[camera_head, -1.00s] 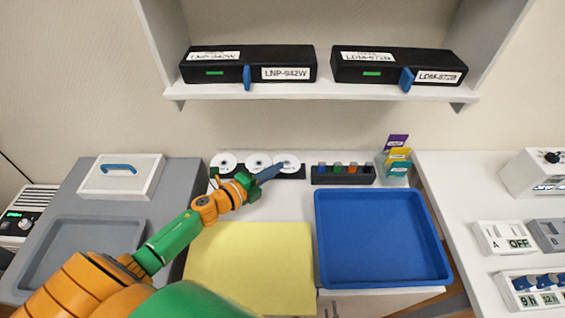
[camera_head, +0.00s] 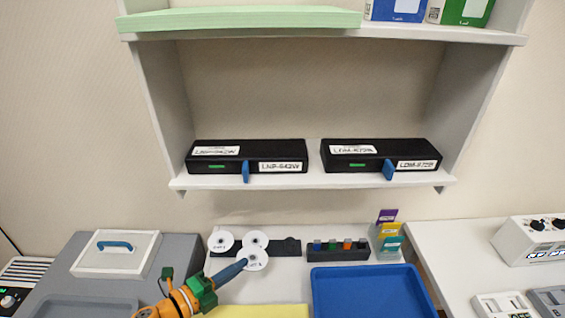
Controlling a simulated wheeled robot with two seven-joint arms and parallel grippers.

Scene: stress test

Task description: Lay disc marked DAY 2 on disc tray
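My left gripper (camera_head: 240,265) reaches in from the bottom left. Its blue fingers appear shut on the edge of a white disc (camera_head: 256,257), held in front of the black disc rack (camera_head: 278,250). The print on this disc is too small to read surely. Two more white discs, one at the left (camera_head: 220,241) and one in the middle (camera_head: 255,238), are at the rack; the held disc partly overlaps the middle one in view. The rack's right place (camera_head: 291,244) is bare. I cannot tell which thing is the disc tray. My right gripper is not in view.
Two black boxes with blue levers, left (camera_head: 215,167) and right (camera_head: 350,163), stand on the shelf. A blue tray (camera_head: 370,294), a block with coloured pieces (camera_head: 338,254) and a card holder (camera_head: 388,246) are to the right. A lidded white box (camera_head: 115,262) is left.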

